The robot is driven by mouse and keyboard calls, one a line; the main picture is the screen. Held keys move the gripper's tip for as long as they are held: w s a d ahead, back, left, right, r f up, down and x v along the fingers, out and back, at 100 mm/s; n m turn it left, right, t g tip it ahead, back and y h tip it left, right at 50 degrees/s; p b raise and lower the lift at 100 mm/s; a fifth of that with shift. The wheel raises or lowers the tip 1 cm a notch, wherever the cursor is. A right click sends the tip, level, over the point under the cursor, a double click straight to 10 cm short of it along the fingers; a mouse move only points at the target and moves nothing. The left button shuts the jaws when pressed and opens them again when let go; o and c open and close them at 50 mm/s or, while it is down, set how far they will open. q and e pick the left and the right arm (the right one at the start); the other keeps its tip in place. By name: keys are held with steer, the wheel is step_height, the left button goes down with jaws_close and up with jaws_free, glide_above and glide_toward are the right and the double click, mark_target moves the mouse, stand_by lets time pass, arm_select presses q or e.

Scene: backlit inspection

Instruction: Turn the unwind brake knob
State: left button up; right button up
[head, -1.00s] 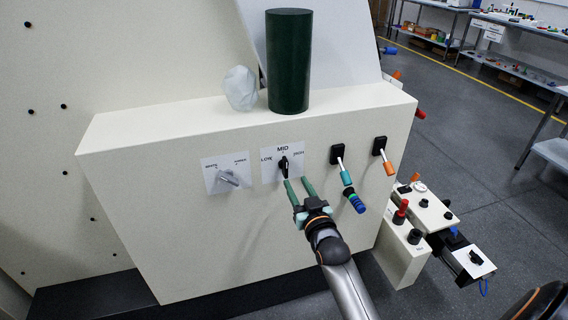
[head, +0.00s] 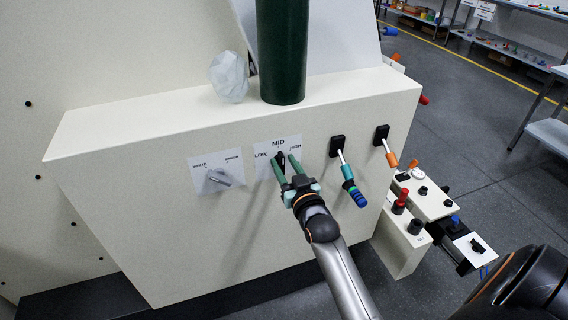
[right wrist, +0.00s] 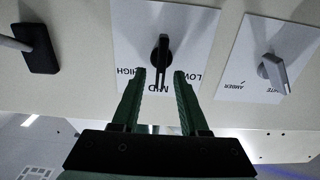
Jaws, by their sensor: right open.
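The black knob (head: 281,158) sits on a white plate marked LOW, MID and HIGH on the cream panel front. In the right wrist view the knob (right wrist: 162,62) appears upside down, its long handle lying toward the MID mark. My right gripper (head: 287,163) has two green fingers and is open. In the right wrist view its fingertips (right wrist: 160,74) stand on either side of the knob's handle, with small gaps showing. In the head view the fingers partly cover the knob. My left gripper is not in view.
A grey knob (head: 219,177) on a WHITE/AMBER plate is left of the black knob. Levers with a teal-blue grip (head: 348,178) and an orange grip (head: 391,158) stick out at the right. A dark green cylinder (head: 282,50) and a crumpled pale lump (head: 229,77) stand on the ledge.

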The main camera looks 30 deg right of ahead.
steer(key=shift+c, duration=0.3)
jaws_close()
stand_by(0.4)
steer(key=shift+s+d+f+m+p, duration=0.1)
steer(key=shift+d+m+p, duration=0.15)
steer(key=shift+m+p, duration=1.15)
steer(key=shift+d+f+m+p, duration=0.1)
steer(key=shift+d+m+p, duration=0.15)
steer(key=shift+m, duration=2.2)
steer(key=shift+s+d+f+m+p, duration=0.15)
steer(key=shift+m+p, duration=0.7)
steer(key=shift+m, duration=1.1)
steer(key=shift+w+m, duration=0.1)
steer(key=shift+m, duration=0.2)
